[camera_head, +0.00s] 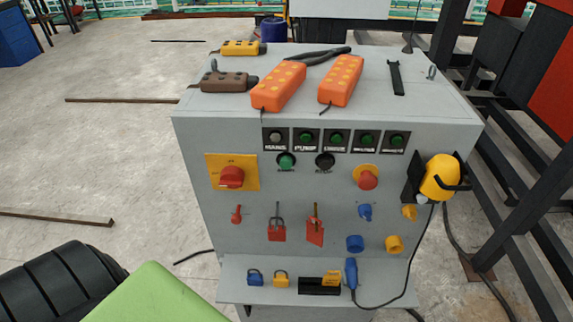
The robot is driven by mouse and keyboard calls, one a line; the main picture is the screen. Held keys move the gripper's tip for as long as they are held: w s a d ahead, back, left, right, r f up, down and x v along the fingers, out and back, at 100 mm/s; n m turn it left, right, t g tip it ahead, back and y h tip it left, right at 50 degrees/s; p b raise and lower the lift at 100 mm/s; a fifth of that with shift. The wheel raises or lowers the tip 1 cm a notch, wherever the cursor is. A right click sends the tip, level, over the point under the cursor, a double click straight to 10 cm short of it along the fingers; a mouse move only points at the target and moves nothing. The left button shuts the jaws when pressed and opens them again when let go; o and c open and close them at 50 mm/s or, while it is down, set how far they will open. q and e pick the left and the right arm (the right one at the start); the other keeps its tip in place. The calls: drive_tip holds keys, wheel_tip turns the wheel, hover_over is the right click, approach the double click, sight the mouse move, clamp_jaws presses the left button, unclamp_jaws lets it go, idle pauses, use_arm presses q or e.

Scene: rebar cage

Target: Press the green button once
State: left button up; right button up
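The round green button (286,161) is on the front of a grey control cabinet (200,130), just below a row of indicator lamps. A round black button (325,161) is beside it on the right. The lamp row has one greyish lamp (276,138) at the left and several dark green ones (336,138). The labels under the buttons are too small to read surely. Nothing covers the green button. Neither of my grippers is in view.
Orange control boxes (341,80), a brown one (228,83) and a yellow one (240,48) lie on top. A red rotary switch (232,177) and red knob (367,180) flank the buttons. Padlocks (281,280) sit on a lower shelf (232,288). Dark beams (530,90) stand right.

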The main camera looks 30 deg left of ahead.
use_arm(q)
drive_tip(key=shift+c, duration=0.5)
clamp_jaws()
